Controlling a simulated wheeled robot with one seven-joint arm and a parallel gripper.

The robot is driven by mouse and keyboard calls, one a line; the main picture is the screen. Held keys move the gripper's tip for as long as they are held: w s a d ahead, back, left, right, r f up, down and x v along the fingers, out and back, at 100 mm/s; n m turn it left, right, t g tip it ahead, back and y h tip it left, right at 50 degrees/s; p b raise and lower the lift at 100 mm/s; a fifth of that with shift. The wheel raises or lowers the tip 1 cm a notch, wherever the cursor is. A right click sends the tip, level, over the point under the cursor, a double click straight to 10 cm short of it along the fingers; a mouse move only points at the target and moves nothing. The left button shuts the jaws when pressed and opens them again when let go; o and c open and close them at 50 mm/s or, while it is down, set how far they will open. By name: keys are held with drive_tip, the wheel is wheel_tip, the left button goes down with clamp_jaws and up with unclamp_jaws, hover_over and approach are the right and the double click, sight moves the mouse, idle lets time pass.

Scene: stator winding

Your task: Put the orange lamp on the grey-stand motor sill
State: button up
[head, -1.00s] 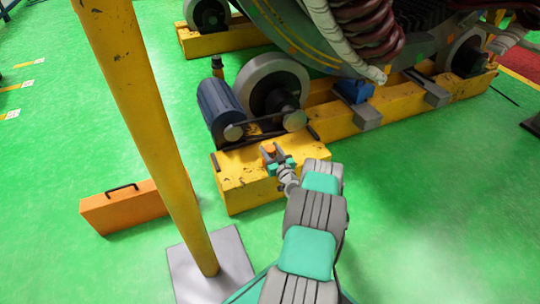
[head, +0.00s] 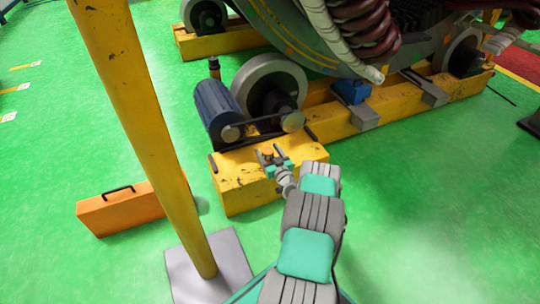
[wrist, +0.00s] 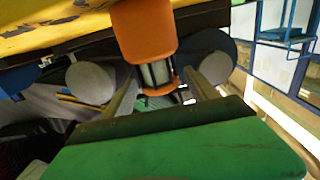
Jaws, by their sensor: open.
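The orange lamp (head: 267,153) is at the yellow motor sill (head: 240,187), near the sill's top in the head view. In the wrist view, the lamp (wrist: 145,32) has an orange body, a clear middle and an orange cap, and is seen against the yellow sill (wrist: 50,22). My gripper (head: 271,160) is open, with its fingers on either side of the lamp; its fingers also show in the wrist view (wrist: 163,95). I cannot tell whether the fingers touch the lamp. The lamp's contact with the sill is hidden.
A blue motor (head: 219,109) with a belt drive stands on the sill behind the lamp. A yellow post (head: 140,130) rises left of my arm. An orange case (head: 120,209) lies on the green floor. Open floor (head: 430,200) lies to the right.

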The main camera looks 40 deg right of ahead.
drive_tip(key=p+v, duration=0.3)
drive_tip(key=v, duration=0.9)
drive_tip(key=shift+r+p, duration=0.2)
drive_tip(key=shift+p, duration=0.2)
